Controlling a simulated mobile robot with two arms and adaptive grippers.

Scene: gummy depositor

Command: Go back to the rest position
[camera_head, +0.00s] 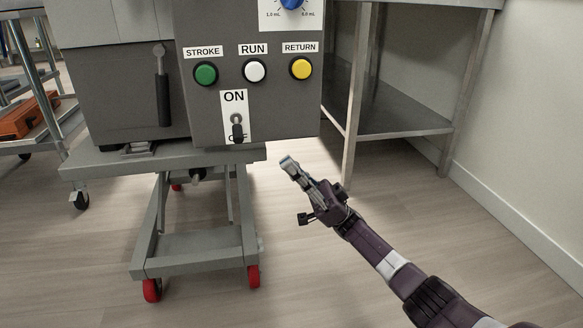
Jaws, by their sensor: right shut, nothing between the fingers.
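My right gripper (288,163) is in the head view, right of centre, on my arm that comes in from the lower right. Its fingers are together with nothing between them, pointing up and left. It is below and right of the depositor's grey control box (290,120), apart from it in the picture. The box carries a green STROKE button (206,74), a white RUN button (254,70) and a yellow RETURN button (300,68). Below them is the ON/OFF toggle switch (237,126), its lever hanging down over the OFF label. My left gripper is not in view.
A grey wheeled stand (200,243) with red casters holds the machine. A metal shelf table (400,122) stands behind at the right, near the wall (530,120). A cart with an orange case (28,115) is at the far left. The floor (330,270) around my gripper is clear.

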